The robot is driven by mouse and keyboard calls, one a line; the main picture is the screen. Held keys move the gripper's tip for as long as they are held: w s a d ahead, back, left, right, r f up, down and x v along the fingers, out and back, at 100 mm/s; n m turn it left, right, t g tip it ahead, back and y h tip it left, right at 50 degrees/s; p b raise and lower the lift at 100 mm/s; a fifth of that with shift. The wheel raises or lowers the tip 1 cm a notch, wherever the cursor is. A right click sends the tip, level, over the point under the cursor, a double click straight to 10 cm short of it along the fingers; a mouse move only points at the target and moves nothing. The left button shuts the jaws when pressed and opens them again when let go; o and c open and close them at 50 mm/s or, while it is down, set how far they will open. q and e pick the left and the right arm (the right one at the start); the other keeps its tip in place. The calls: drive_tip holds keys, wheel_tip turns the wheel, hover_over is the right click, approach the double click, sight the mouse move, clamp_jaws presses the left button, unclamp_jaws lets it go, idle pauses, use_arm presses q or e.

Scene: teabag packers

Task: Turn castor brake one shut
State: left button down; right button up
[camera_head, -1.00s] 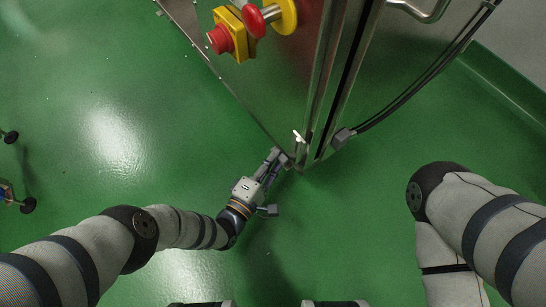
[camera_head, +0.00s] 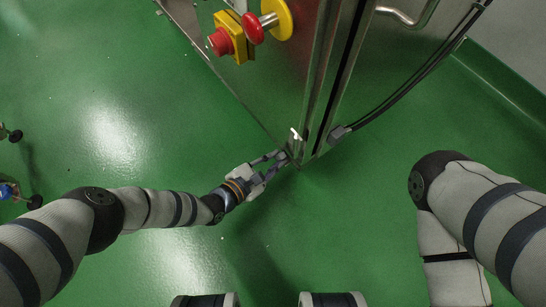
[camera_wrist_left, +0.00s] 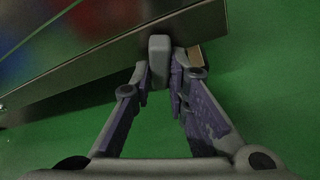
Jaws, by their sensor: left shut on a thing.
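My left gripper (camera_head: 285,156) is at the lower corner of the steel cabinet (camera_head: 262,95), close to the floor. In the left wrist view its fingers (camera_wrist_left: 160,80) are shut on a small grey block-shaped lever (camera_wrist_left: 158,50), which I take to be the castor brake. The block stands upright between the fingertips, against the cabinet's lower edge. The castor's wheel cannot be made out. A small pale lever (camera_head: 296,134) shows just above the fingertips in the head view. My right arm shows at the right, but its gripper is out of view.
A red stop button on a yellow box (camera_head: 228,40) and a red knob on a yellow disc (camera_head: 265,24) stick out above. The green floor (camera_head: 130,120) left is mostly clear.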

use_arm(q)
drive_tip(key=n+g+b, duration=0.1)
drive_tip(key=n+g+h, duration=0.1)
drive_tip(key=n, duration=0.1)
drive_tip(key=shift+s+d+f+b, duration=0.1)
drive_tip(key=shift+s+b, duration=0.15)
drive_tip(key=shift+b, duration=0.15)
idle(0.5)
drive_tip(key=c, duration=1.6)
unclamp_jaws()
drive_tip(key=shift+o, duration=0.2)
drive_tip(key=v, duration=1.2)
